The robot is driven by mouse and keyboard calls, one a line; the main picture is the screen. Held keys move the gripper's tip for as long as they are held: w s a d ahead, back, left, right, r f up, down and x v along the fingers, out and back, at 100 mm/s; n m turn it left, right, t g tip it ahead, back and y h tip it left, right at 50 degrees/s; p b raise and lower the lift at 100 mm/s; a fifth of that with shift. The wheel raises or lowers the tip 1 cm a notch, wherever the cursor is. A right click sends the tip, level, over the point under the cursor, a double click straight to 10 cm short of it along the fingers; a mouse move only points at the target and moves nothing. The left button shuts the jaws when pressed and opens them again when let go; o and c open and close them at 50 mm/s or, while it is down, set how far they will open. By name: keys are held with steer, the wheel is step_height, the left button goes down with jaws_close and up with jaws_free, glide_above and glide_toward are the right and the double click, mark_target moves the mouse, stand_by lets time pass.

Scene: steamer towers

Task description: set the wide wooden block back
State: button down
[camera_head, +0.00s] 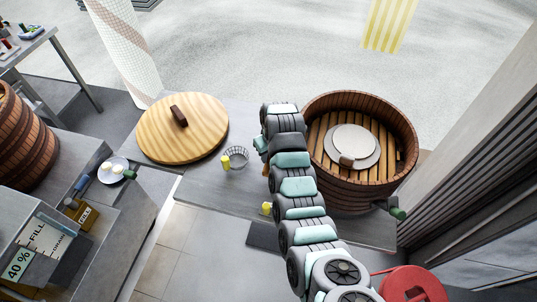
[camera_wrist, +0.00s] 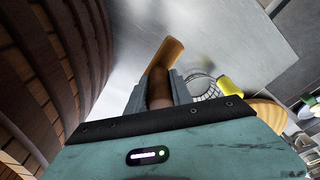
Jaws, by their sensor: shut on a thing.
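My gripper (camera_wrist: 158,82) is shut on a brown wooden piece (camera_wrist: 168,52), which I take for the wide wooden block. In the wrist view the piece sticks out past the fingers, dark between them and lighter at its far end. The block is over the grey table (camera_head: 212,190), left of the round wooden steamer tub (camera_head: 318,182). I cannot tell whether it touches the table.
A round wooden lid (camera_head: 190,135) lies at the table's left. A wire basket (camera_head: 238,155) and a yellow cylinder (camera_head: 225,162) stand between lid and arm. Another yellow piece (camera_head: 267,208) is near the front edge. The tub wall (camera_wrist: 45,65) rises close beside my gripper.

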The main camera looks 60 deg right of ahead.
steer(key=shift+f+b, duration=1.2)
steer(key=shift+f, duration=1.85)
steer(key=shift+f+b, duration=0.3)
steer(key=shift+f, duration=0.2)
steer(key=c, duration=1.1)
jaws_free()
steer(key=shift+o, duration=0.2)
steer(key=r, duration=0.3)
steer(key=s+r, duration=0.1)
steer(key=r, duration=0.3)
steer(key=a+r, duration=0.1)
steer(key=r, duration=0.2)
steer(key=shift+s+r, duration=0.15)
steer(key=shift+r, duration=0.2)
steer(key=shift+r, duration=0.1)
steer(key=r+p, duration=0.2)
steer(key=p, duration=0.1)
steer(key=r+p, duration=0.1)
steer(key=r, duration=0.1)
steer(key=shift+s+a+r+p, duration=0.15)
steer(key=shift+s+p, duration=0.1)
steer(key=shift+p, duration=0.15)
